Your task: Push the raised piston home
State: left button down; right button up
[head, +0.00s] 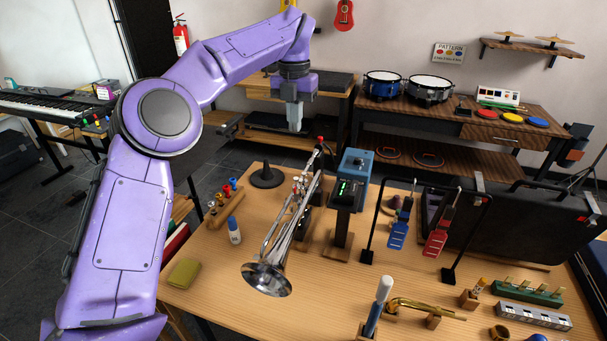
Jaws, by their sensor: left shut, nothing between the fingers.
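A silver trumpet (286,235) stands on a dark stand on the wooden table, its bell toward the front. Its valves are small and crowded in this view, so I cannot tell which piston is raised. A small red-tipped part (320,139) shows at the trumpet's far end. My left gripper (295,128) is shut and empty, pointing down above the table's far edge, beyond and above the trumpet's valves. It appears apart from the trumpet. My right gripper is not in view.
A black frame with hanging tags (400,226) is further right.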

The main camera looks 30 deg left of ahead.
aim_at(296, 179)
pick_arm(q)
notch_tip(296, 179, down, 14)
jog(key=shift+f, duration=0.15)
dwell(0.3)
